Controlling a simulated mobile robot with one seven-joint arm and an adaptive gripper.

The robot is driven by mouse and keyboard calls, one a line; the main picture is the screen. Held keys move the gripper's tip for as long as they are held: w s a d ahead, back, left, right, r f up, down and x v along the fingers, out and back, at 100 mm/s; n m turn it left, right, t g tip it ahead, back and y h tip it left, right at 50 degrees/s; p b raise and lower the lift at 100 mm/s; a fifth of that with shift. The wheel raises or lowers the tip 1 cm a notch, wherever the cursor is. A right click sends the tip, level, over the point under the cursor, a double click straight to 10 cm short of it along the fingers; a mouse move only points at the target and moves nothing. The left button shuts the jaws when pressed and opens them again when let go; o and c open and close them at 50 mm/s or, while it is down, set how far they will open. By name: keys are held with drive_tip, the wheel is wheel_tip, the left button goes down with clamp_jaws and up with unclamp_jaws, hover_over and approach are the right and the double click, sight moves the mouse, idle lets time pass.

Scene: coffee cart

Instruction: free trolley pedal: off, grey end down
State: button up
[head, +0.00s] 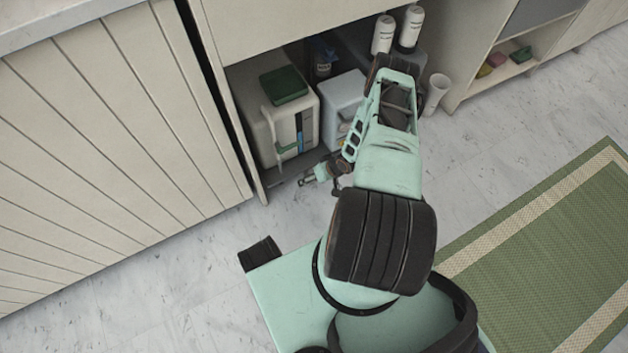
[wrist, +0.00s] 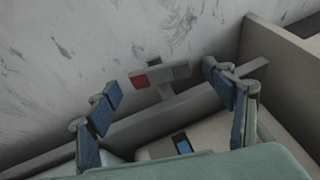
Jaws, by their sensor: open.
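The trolley pedal (wrist: 160,76) shows in the wrist view as a short flat bar with a red end (wrist: 140,82) on the left and a grey end (wrist: 181,71) on the right. It sits on a stem outside the trolley's grey edge (wrist: 205,101). I cannot tell which end is lower. My gripper (wrist: 163,88) is open and empty, its blue-padded fingers to either side of the pedal in the picture, with no contact visible. In the head view my gripper (head: 307,179) is low in front of the cabinet opening; I cannot make out the pedal there.
The trolley carries a cream container (head: 271,135) with a green lid (head: 284,85) and a paler container (head: 343,101). Cabinet panels (head: 120,130) stand left. Marble floor lies in front; a green mat (head: 560,240) lies right.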

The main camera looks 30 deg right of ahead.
drive_tip(key=shift+a+f, duration=0.1)
drive_tip(key=shift+f, duration=0.05)
drive_tip(key=shift+c, duration=0.2)
drive_tip(key=c, duration=1.1)
